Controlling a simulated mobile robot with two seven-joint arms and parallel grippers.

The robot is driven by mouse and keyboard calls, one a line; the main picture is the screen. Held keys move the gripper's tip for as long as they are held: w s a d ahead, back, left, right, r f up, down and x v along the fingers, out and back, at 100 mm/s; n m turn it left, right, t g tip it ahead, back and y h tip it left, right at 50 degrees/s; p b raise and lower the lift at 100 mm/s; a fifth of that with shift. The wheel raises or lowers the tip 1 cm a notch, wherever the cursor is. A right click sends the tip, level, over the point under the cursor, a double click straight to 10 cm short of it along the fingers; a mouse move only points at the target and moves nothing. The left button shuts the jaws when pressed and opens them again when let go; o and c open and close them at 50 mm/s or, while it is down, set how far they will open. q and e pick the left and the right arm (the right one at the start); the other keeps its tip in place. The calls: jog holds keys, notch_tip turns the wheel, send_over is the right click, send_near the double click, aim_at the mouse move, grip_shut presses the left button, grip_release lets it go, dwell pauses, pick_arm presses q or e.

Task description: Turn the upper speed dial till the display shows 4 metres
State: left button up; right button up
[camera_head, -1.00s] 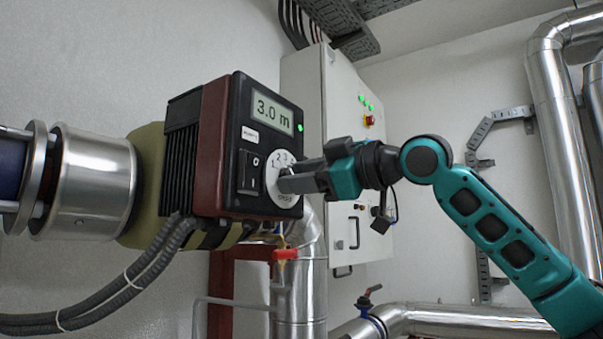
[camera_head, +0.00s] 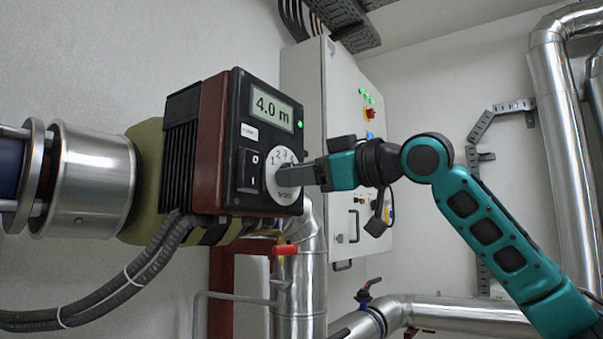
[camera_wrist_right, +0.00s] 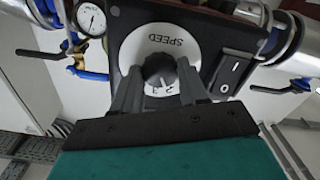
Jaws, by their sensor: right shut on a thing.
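The pump head (camera_head: 215,145) has a black front panel with a display (camera_head: 272,110) that reads 4.0 m. Below the display is the white speed dial plate (camera_head: 278,190) with numbers around it. My right gripper (camera_head: 290,176) reaches in from the right and is at the dial. In the right wrist view the black dial knob (camera_wrist_right: 160,68) sits between the two fingers of my right gripper (camera_wrist_right: 158,85), which is shut on it. The fingers hide part of the dial in the head view. My left gripper is not in view.
A rocker switch (camera_head: 248,170) sits left of the dial. A green light (camera_head: 300,124) glows beside the display. A pipe with a red-handled valve (camera_head: 284,249) runs below. A grey control cabinet (camera_head: 345,130) stands behind my right arm.

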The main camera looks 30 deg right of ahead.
jog(key=o, duration=1.1)
jog(key=shift+c, duration=0.2)
jog(key=b+v, duration=0.1)
jog(key=v, duration=1.2)
jog(key=shift+b, duration=0.3)
jog(key=shift+f, duration=0.1)
